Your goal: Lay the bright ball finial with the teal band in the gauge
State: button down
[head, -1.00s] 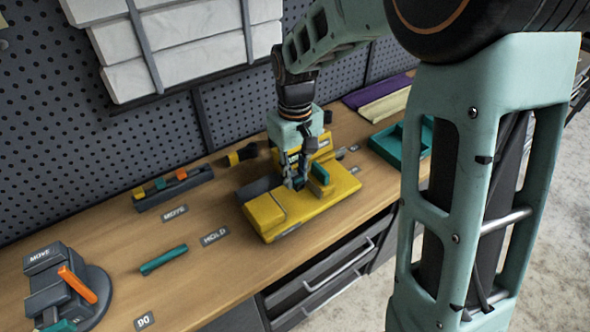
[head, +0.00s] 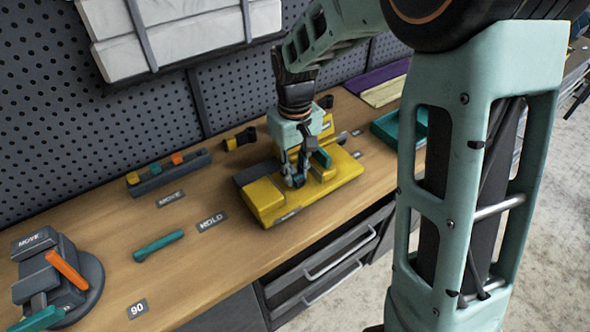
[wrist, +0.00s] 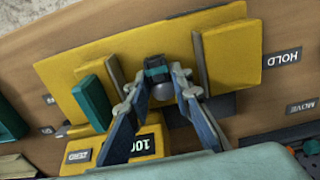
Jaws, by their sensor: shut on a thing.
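The gauge is a yellow block fixture; its bed shows in the head view (head: 340,168) and in the wrist view (wrist: 85,68). My gripper (head: 296,180) is over the middle of it, fingers pointing down. In the wrist view my gripper (wrist: 158,84) is shut on the finial (wrist: 163,91), which shows a bright grey ball, a teal band and a dark end. The finial is between the gauge's upright jaws, apart from both sides. I cannot tell whether it touches the bed. In the head view the fingers mostly hide it.
A teal block (wrist: 92,102) stands by the left jaw. A teal bar (head: 158,246) lies on the bench. A dark rack (head: 170,174) with coloured pieces stands at the back. A dark stand with an orange lever (head: 68,272) is at left, a teal tray (head: 388,132) at right.

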jog(key=shift+f+b, duration=0.4)
jog(key=shift+f, duration=0.15)
jog(key=c, duration=1.6)
grip_release()
jog(key=shift+r, duration=0.1)
notch_tip(320, 180, up, 12)
jog(key=shift+f, duration=0.1)
jog(key=shift+a, duration=0.1)
